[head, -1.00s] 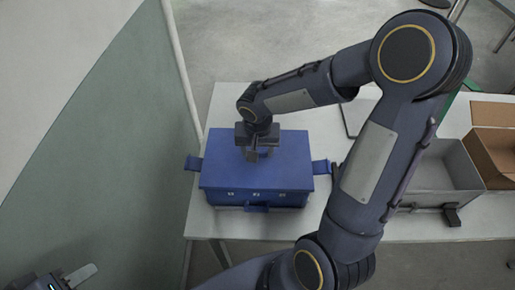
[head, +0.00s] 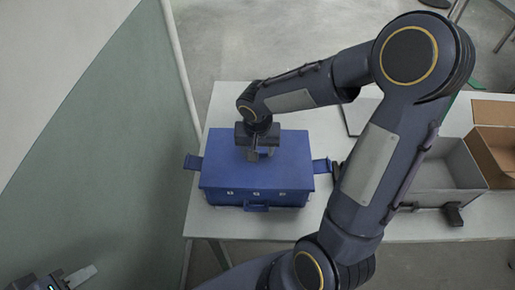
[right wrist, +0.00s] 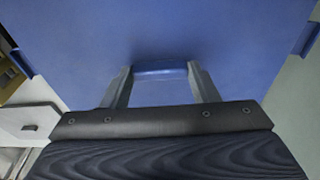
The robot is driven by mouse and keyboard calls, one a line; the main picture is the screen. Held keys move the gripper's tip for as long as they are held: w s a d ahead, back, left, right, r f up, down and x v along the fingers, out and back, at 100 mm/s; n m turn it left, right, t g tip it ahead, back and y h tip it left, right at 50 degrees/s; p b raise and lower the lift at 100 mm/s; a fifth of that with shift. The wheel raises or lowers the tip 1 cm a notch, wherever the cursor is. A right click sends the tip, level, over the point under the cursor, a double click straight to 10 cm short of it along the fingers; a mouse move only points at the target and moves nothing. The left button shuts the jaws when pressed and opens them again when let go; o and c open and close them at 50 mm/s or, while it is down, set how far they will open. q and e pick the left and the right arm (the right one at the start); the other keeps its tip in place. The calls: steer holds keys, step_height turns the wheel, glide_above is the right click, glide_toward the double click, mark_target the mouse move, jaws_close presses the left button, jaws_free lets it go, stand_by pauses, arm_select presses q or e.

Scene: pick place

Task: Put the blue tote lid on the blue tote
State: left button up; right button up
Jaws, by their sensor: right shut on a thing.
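The blue tote (head: 256,199) stands near the left end of the white table, with blue tabs at its left, right and front. The blue tote lid (head: 225,172) covers its top and appears level. From these views I cannot tell whether it is fully seated. My right gripper (head: 256,156) is above the lid, shut on its raised blue handle. In the right wrist view, the two fingers (right wrist: 161,85) hold the handle (right wrist: 160,68) from both sides. My left gripper (head: 82,276) is partly in view at the lower left, away from the tote; its jaw opening is unclear.
A grey open bin (head: 432,188) and an open cardboard box (head: 497,148) stand on the right of the table (head: 226,222). A wall panel (head: 120,150) rises close to the tote's left. My right arm hides part of the table.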

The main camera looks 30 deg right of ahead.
stand_by(0.3)
steer(key=o, duration=1.2)
steer(key=shift+c, duration=0.3)
steer(key=shift+r+p, duration=2.8)
steer(key=shift+r, duration=1.2)
